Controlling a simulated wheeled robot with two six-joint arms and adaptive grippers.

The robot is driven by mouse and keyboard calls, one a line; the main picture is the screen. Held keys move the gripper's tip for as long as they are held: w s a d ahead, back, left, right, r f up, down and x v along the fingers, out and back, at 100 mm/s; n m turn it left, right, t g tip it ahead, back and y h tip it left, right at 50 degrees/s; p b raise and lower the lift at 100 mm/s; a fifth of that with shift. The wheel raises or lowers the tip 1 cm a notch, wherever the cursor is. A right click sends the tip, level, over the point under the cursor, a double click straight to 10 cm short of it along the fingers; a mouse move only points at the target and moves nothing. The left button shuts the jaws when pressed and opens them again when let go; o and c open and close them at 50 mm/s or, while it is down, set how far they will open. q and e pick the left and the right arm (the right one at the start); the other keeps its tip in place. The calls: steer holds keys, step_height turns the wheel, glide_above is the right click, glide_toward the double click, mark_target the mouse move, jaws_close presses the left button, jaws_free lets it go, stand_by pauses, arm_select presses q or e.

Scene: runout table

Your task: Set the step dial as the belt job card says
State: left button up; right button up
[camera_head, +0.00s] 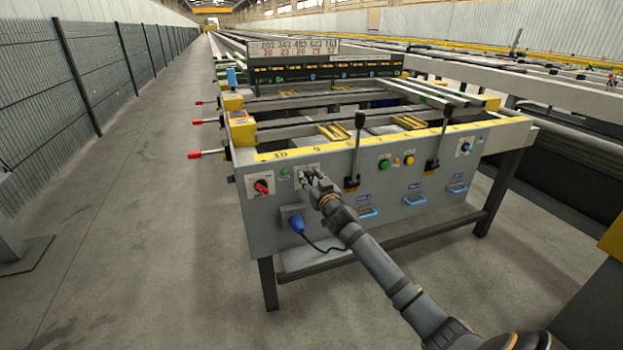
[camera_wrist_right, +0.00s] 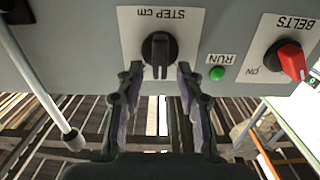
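The step dial (camera_wrist_right: 159,48) is a black knob on a white plate marked "STEP cm", upside down in the right wrist view. Its grip bar stands about upright in that picture; no scale figures are legible. My right gripper (camera_wrist_right: 159,76) is open, its two fingertips on either side of the knob's near end, with visible gaps to it. In the head view my right gripper (camera_head: 313,181) is at the panel's left part and covers most of the dial. My left gripper is not in view. No belt job card is identifiable; a white board (camera_head: 293,48) carries red and dark numbers.
A red BELTS switch (camera_wrist_right: 291,61) and a green RUN lamp (camera_wrist_right: 217,73) sit beside the dial. The walkway (camera_head: 140,200) at left is clear.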

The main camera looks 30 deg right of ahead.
jaws_close()
